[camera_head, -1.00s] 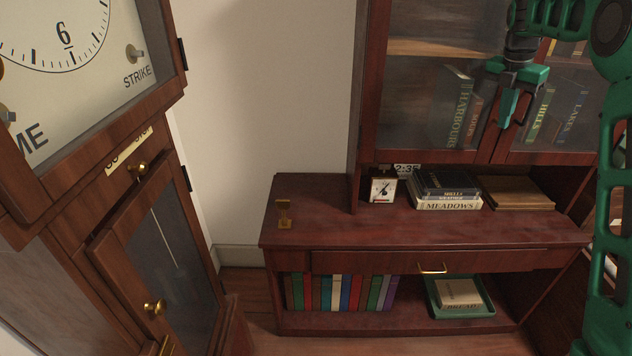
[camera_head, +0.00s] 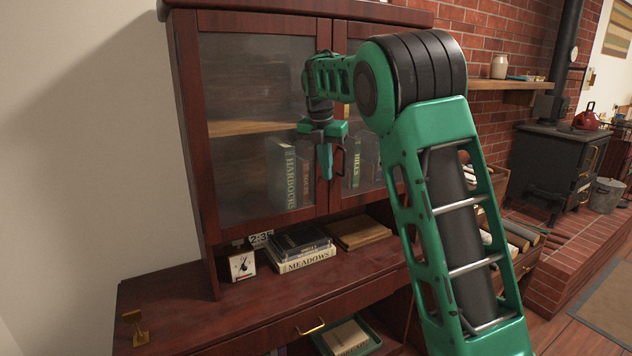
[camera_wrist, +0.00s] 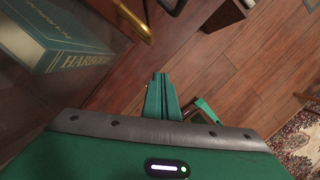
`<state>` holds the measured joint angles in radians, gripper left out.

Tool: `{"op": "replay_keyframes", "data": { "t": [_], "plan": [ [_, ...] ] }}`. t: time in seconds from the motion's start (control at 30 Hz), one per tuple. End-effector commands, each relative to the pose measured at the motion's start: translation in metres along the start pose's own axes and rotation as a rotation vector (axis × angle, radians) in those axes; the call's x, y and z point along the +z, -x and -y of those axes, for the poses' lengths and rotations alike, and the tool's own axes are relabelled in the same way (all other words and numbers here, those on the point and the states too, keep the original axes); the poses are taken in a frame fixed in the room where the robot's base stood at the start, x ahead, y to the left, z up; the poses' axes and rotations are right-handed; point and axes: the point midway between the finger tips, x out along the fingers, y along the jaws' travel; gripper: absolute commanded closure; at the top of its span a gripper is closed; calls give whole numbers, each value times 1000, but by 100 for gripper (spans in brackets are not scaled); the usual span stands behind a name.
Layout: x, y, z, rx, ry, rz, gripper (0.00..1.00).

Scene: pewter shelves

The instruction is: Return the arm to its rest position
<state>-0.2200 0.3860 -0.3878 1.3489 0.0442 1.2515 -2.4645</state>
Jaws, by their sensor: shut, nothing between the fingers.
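My gripper (camera_head: 325,160) is green, points downward and hangs in front of the glass doors of the dark red wooden cabinet (camera_head: 187,110). Its fingers are together with nothing between them. In the wrist view my gripper (camera_wrist: 162,97) also shows shut, with wooden floor beyond the fingertips. A green book lettered Harbours (camera_wrist: 60,45) shows behind glass at the left of the wrist view, and the same book (camera_head: 282,172) stands left of my gripper in the head view. My arm is bent at the elbow and hides part of the cabinet's right side.
A black stove (camera_head: 550,160) with a red kettle (camera_head: 586,118) is at the right.

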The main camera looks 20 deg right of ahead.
Motion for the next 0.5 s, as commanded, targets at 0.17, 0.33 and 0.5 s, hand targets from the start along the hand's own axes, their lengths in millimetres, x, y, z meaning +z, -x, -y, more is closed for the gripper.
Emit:
{"op": "replay_keyframes", "data": {
  "t": [0.17,0.33,0.5],
  "plan": [
    [-1,35,2,3,1,1,100],
    [-1,59,4,2,2,0,100],
    [-1,70,6,0,2,-1,100]
  ]
}}
